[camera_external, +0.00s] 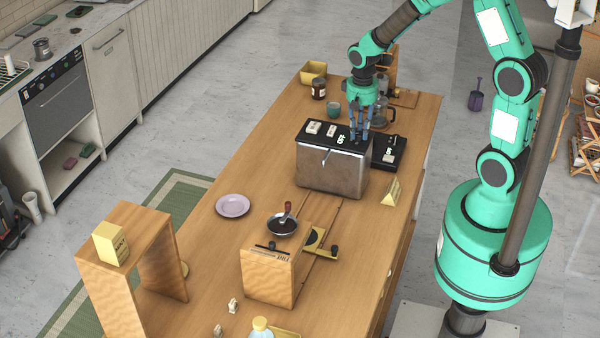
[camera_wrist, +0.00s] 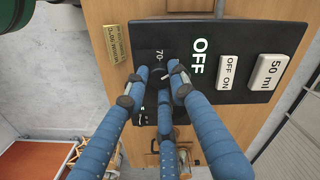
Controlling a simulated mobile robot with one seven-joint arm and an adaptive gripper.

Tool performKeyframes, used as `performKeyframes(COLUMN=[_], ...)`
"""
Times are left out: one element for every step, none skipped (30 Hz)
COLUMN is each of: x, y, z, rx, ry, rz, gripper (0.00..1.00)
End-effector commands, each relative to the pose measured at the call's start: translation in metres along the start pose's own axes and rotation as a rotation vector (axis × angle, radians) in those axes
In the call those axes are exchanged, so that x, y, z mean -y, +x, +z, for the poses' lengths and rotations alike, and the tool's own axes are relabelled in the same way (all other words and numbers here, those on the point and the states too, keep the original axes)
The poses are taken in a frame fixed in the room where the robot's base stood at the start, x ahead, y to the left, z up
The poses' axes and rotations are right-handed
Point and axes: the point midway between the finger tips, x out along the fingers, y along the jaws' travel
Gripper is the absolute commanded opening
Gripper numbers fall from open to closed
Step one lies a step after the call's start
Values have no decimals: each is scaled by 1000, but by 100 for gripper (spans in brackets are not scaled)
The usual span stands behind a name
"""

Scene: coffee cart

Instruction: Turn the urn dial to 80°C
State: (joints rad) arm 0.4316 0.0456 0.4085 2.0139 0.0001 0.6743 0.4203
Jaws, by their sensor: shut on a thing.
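The urn (camera_external: 325,168) is a metal box with a black top panel, standing on the wooden counter. In the wrist view the panel (camera_wrist: 228,42) carries a display reading OFF, an OFF ON button and a 50 ml button. The dial (camera_wrist: 160,72) sits at the panel's left part, with a "70" mark beside it; its pointer and the other marks are mostly hidden. My gripper (camera_wrist: 160,79) has blue fingers shut around the dial. In the external view my gripper (camera_external: 360,124) reaches down onto the right part of the urn's top.
A black scale-like device (camera_external: 388,152) stands right beside the urn, with a glass pot (camera_external: 382,112) behind it. A yellow wedge sign (camera_external: 391,192) is at the front right. A jar (camera_external: 318,88) and green cup (camera_external: 334,109) stand behind.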

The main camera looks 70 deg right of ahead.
Motion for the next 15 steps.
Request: performKeyframes(x=[1,1,1,1,1,1,1,1,1,1,1,1,0,0,0], y=[-2,-2,-2,-2,-2,-2,-2,-2,-2,-2,-2,-1,-1,-1,-1], z=[-2,-2,-2,-2,-2,-2,-2,-2,-2,-2,-2,-2,-1,-1,-1], rx=[-4,-4,-4,-4,-4,-4,-4,-4,-4,-4,-4,-3,-3,-3,-2], ry=[0,0,0,0,0,-1,-1,-1,-1,-1,-1,-1,-1,-1,-1], rz=[-2,-2,-2,-2,-2,-2,-2,-2,-2,-2,-2,-1,-1,-1,-1], gripper=[0,0,0,0,0,0,0,26,34,40,43,43,43,43,43])
